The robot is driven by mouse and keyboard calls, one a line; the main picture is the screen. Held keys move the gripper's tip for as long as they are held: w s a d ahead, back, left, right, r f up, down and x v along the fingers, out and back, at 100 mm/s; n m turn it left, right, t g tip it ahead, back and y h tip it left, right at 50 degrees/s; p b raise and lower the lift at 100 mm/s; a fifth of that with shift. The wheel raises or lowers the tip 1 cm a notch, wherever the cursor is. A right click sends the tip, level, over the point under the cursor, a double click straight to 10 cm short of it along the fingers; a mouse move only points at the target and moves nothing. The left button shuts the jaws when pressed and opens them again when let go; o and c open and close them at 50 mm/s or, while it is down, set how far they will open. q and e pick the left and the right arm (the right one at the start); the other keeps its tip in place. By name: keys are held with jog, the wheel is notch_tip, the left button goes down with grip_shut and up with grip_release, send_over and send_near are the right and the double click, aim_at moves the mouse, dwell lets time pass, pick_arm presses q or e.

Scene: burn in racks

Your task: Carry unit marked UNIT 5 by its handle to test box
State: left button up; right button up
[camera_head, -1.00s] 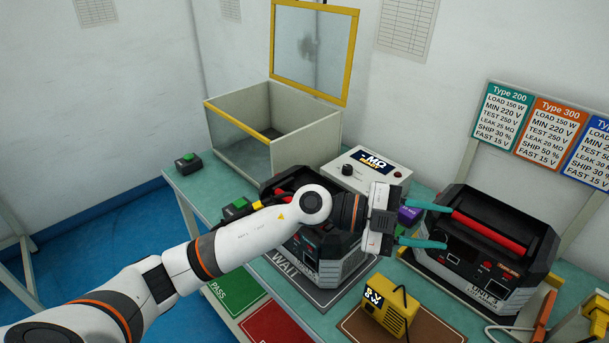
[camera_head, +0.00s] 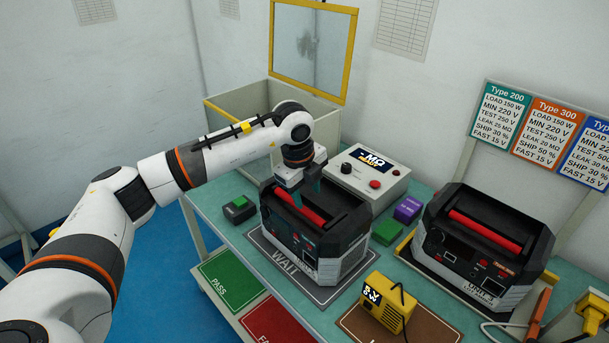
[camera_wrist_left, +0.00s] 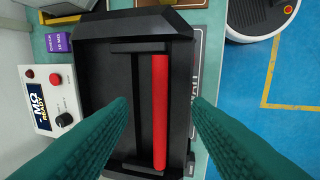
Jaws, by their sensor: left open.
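A black unit with a red handle (camera_head: 300,206) stands on the WAIT mat (camera_head: 262,250); its marking is too small to read. A similar unit (camera_head: 485,240) stands at the right; its label seems to read UNIT 3, but the digit is not clear. My left gripper (camera_head: 307,190) points down over the unit on the WAIT mat. In the left wrist view its open fingers lie on either side of the red handle (camera_wrist_left: 160,112), apart from it. The test box (camera_head: 328,120) stands at the back with its yellow-framed lid raised, partly hidden by my arm.
A grey meter box (camera_head: 385,190) with a red button stands behind the unit. A green block (camera_head: 387,232), a purple block (camera_head: 408,209) and a yellow device (camera_head: 388,300) stand between and before the units. A small green-button box (camera_head: 238,209) is at the left. Type signs stand at the back right.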

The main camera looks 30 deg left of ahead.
aim_at(312, 213)
pick_arm(q)
jog(key=f, duration=0.2)
jog(key=w+f+p, duration=0.1)
jog(key=f, duration=0.2)
jog(key=f+p, duration=0.1)
jog(key=f, duration=0.1)
jog(key=shift+w+d+f, duration=0.15)
jog(key=shift+w+d, duration=0.05)
jog(key=shift+d, duration=0.1)
jog(key=shift+c, duration=0.3)
jog(key=c, duration=0.9)
jog(key=shift+o, duration=1.4)
jog(key=shift+c, duration=0.9)
jog(key=shift+r, duration=0.2)
